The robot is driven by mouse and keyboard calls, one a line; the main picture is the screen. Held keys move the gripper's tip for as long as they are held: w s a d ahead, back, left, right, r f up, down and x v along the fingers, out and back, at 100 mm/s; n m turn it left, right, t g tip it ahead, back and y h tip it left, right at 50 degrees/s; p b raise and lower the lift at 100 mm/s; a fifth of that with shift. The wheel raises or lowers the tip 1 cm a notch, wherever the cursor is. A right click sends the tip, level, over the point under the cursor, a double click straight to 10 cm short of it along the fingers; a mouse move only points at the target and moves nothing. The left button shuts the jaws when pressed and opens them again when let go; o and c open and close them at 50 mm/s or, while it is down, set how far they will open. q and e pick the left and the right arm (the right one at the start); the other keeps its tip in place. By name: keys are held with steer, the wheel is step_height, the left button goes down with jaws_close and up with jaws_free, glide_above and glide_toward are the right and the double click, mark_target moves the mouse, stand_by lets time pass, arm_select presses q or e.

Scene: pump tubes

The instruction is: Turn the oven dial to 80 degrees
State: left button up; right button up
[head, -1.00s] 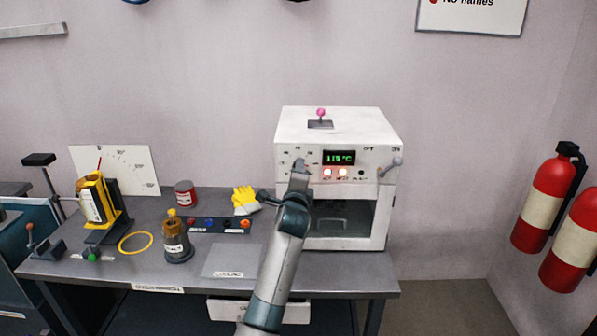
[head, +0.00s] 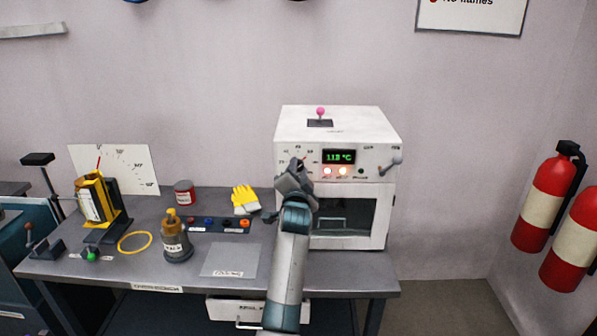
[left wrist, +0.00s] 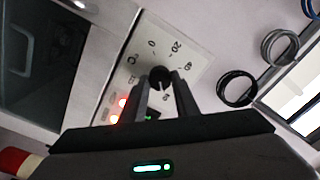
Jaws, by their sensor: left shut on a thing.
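The white oven (head: 330,128) stands at the right end of the bench. Its green display (head: 339,157) appears to read about 118 °C, and two lights glow below it. The dial (left wrist: 158,74) is a dark round knob on the numbered panel (left wrist: 178,45) in the left wrist view, with marks such as 0 and 20 around it. My left gripper (left wrist: 162,86) is shut on the dial, one finger on either side. In the head view my left gripper (head: 297,170) covers most of the dial. My right gripper is not in view.
A lever (head: 390,165) sticks out at the oven's right front, and a pink-knobbed stick (head: 320,113) stands on its top. Fire extinguishers (head: 545,205) hang at right.

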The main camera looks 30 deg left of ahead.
arm_select(q)
steer(key=shift+n, duration=0.6)
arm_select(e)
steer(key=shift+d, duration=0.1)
arm_select(q)
steer(key=o, duration=1.1)
steer(key=shift+c, duration=0.2)
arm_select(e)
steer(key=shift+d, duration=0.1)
arm_select(q)
steer(key=shift+s, duration=0.1)
steer(key=b+v, duration=0.4)
steer(key=v, duration=1.3)
steer(key=shift+d, duration=0.15)
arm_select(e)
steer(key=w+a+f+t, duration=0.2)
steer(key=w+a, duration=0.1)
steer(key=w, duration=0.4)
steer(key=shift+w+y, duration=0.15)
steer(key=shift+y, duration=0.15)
arm_select(q)
steer(key=shift+f, duration=0.1)
